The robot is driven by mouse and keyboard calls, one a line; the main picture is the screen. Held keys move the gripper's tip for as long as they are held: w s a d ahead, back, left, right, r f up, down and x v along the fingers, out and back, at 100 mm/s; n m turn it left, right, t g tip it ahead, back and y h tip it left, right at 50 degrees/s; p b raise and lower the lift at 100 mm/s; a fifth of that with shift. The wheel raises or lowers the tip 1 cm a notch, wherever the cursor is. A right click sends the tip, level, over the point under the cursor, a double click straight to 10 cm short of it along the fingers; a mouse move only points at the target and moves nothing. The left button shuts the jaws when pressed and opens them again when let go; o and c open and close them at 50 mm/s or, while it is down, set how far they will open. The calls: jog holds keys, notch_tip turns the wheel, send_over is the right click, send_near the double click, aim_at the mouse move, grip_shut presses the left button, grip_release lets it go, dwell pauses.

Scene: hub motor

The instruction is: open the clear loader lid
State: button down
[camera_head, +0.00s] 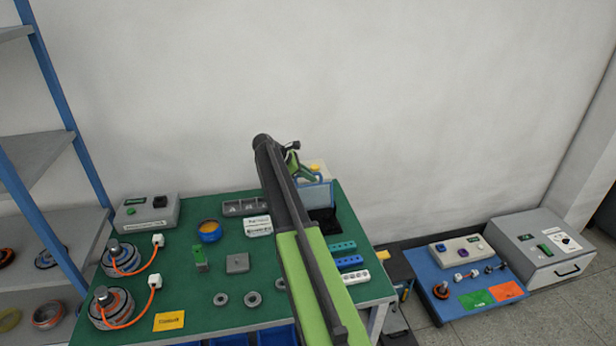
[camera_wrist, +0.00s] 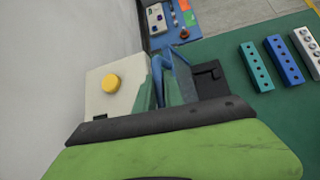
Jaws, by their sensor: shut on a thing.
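The clear loader lid (camera_head: 318,196) stands raised at the back right of the green table, a pale pane with a blue frame. In the wrist view the lid (camera_wrist: 181,72) rises steeply beside the dark loader opening (camera_wrist: 209,80). My gripper (camera_head: 309,173) is at the lid's upper edge, shut on it. Its contact is small and partly hidden. The cream loader housing (camera_wrist: 104,103) has a round yellow button (camera_wrist: 111,84). My arm covers part of the loader in the head view.
Teal, blue and white holed blocks (camera_head: 342,246) lie just in front of the loader. Motors with orange cables (camera_head: 119,257) stand at the table's left. The wall is close behind. A blue side table (camera_head: 452,302) and a grey box (camera_head: 545,250) stand right.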

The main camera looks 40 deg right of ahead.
jog(key=shift+s+d, duration=0.1)
jog(key=c, duration=1.7)
grip_release()
jog(key=shift+c, duration=0.2)
jog(key=p+v, duration=1.2)
jog(key=v, duration=0.5)
jog(key=shift+a, duration=0.35)
